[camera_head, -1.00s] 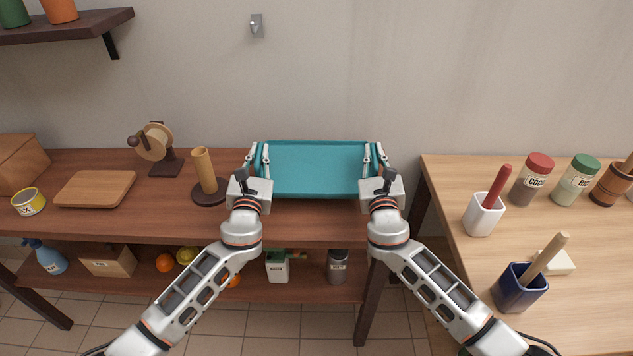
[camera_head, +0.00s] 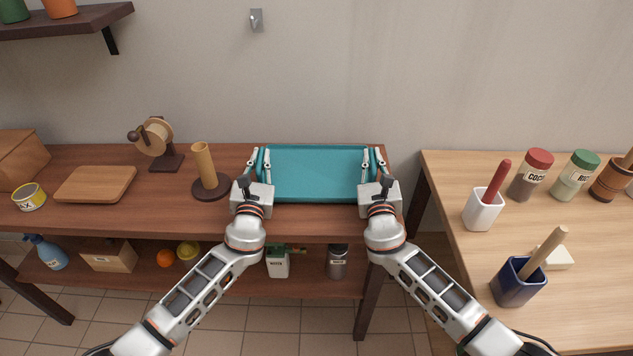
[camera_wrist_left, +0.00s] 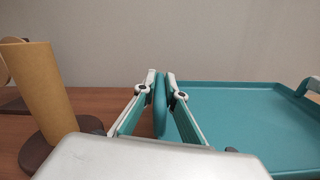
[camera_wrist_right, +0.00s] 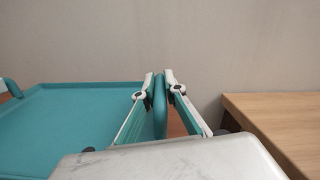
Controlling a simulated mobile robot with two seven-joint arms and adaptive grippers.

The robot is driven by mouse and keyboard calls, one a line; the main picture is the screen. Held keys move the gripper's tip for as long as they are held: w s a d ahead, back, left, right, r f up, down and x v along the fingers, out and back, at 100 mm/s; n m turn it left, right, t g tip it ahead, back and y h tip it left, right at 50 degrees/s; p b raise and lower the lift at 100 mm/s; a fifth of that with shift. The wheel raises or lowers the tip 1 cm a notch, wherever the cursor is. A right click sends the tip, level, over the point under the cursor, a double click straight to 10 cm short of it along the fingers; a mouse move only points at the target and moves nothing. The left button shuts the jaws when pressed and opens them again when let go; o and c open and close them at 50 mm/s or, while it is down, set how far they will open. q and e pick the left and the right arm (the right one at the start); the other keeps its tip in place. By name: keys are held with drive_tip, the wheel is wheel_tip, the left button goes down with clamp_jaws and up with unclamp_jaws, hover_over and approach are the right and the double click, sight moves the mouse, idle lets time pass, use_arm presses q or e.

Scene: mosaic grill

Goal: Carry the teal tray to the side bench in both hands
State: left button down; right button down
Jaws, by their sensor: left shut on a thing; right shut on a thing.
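The teal tray (camera_head: 316,175) is level and empty at the right end of the dark wooden side bench (camera_head: 150,212). Whether it touches the bench top or hangs just above it I cannot tell. My left gripper (camera_head: 259,160) is shut on the tray's left handle, which shows between its fingers in the left wrist view (camera_wrist_left: 160,105). My right gripper (camera_head: 373,160) is shut on the right handle, seen in the right wrist view (camera_wrist_right: 160,105). My grippers hide parts of the tray's sides.
A paper-roll holder (camera_head: 204,168) stands close left of the tray. A spool stand (camera_head: 157,140), a cutting board (camera_head: 96,184) and a yellow can (camera_head: 29,196) are further left. A light wooden table (camera_head: 580,240) with jars and utensil pots is at right, across a gap.

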use_arm(q)
drive_tip(key=shift+f, duration=0.5)
use_arm(e)
drive_tip(key=shift+f, duration=0.5)
use_arm(q)
drive_tip(key=c, duration=2.1)
unclamp_jaws()
use_arm(e)
drive_tip(key=c, duration=2.1)
unclamp_jaws()
use_arm(q)
drive_tip(key=shift+s, duration=0.1)
drive_tip(key=s, duration=0.7)
drive_tip(key=s+f, duration=0.1)
drive_tip(key=s, duration=0.3)
drive_tip(key=shift+s+a, duration=0.15)
drive_tip(key=shift+s, duration=0.15)
use_arm(e)
drive_tip(key=s, duration=0.8)
drive_tip(key=s+f, duration=0.1)
drive_tip(key=s, duration=0.3)
drive_tip(key=shift+a+f, duration=0.1)
use_arm(q)
drive_tip(key=shift+s+f, duration=0.1)
